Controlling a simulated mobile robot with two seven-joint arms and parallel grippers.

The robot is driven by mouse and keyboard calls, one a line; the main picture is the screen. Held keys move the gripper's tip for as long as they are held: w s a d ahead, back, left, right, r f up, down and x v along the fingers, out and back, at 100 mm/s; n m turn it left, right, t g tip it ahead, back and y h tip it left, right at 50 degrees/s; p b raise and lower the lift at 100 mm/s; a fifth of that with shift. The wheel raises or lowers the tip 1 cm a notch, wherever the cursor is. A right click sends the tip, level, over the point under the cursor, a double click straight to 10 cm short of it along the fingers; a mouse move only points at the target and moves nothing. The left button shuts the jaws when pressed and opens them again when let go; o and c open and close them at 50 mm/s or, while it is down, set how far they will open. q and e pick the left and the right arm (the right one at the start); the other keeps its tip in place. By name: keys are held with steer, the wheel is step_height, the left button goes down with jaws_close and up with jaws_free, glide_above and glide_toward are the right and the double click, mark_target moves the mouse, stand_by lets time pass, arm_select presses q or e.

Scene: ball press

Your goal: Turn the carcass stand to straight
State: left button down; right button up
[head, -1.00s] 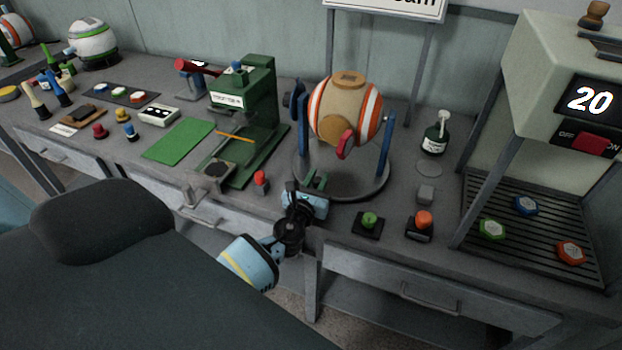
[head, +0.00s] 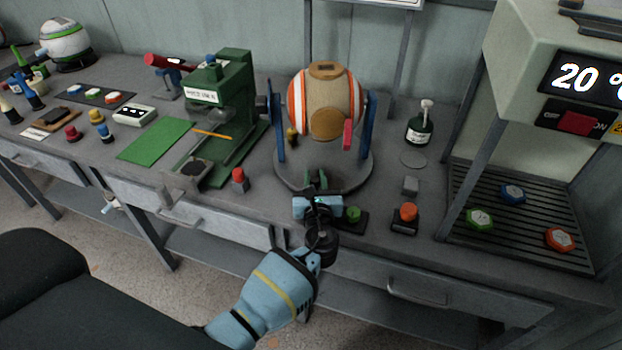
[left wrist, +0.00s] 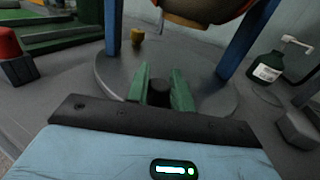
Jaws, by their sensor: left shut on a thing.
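The carcass stand is a round grey turntable (head: 288,177) with two blue posts (head: 368,125). Between the posts hangs a tan ball (head: 340,92) with orange and white stripes. A round tan patch on the ball faces the front, with a red handle (head: 348,134) right of it. My left gripper (head: 322,180) is at the front edge of the turntable. In the left wrist view its green fingers (left wrist: 160,88) are closed around a dark knob (left wrist: 160,93) on the stand's base (left wrist: 112,78). The posts look about level across the picture. My right gripper is not in view.
A green press (head: 235,100) and a red button (head: 239,178) are left of the stand. Green (head: 353,214) and orange (head: 408,212) buttons are close to my gripper on the right. A green bottle (head: 419,127) stands at right, beside a machine with a slatted tray (head: 520,235).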

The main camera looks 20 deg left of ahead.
arm_select(q)
steer(key=shift+f, duration=0.1)
steer(key=c, duration=1.3)
jaws_free()
steer(key=shift+o, duration=0.2)
steer(key=shift+v, duration=3.95)
